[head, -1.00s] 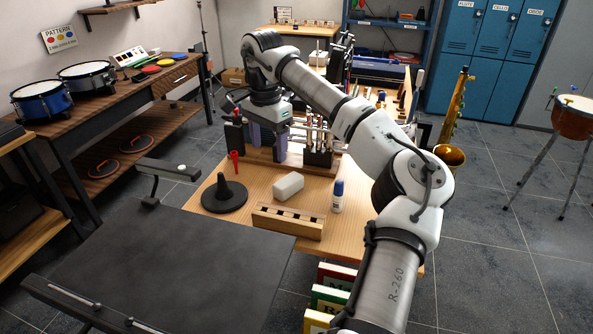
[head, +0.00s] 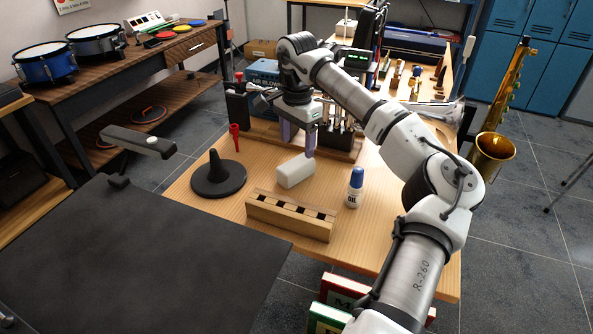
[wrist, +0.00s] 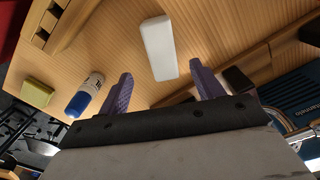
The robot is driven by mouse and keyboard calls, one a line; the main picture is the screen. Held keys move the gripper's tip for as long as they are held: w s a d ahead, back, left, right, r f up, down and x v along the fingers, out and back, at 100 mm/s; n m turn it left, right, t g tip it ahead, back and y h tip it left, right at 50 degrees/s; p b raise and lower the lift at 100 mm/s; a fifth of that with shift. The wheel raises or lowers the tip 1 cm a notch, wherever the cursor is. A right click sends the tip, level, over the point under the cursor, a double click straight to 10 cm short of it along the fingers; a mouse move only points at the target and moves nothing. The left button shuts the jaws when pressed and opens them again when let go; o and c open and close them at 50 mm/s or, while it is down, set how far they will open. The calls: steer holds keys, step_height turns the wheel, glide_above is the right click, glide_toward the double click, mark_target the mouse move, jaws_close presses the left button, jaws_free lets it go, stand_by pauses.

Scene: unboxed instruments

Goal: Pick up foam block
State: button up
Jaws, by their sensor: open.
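The foam block (head: 295,171) is a white rounded rectangular block lying on the wooden table, behind the slotted wooden rack. It also shows in the wrist view (wrist: 158,48), ahead of and between the two fingers. My gripper (head: 298,150) has purple fingers and points down, above and just behind the block in the head view. In the wrist view my gripper (wrist: 161,84) is open, its fingers spread wider than the block, with nothing between the tips. The block appears apart from both fingers.
A slotted wooden rack (head: 290,215) lies in front of the block. A black cone stand (head: 218,177) is to the left, with a red mouthpiece-like piece (head: 234,138) behind it. A blue-capped bottle (head: 354,188) stands to the right. Racks with upright tools stand behind my gripper.

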mark_target(296, 163)
step_height(296, 163, down, 9)
steer(key=shift+a+r+p, duration=0.15)
steer(key=shift+p, duration=0.35)
steer(key=c, duration=1)
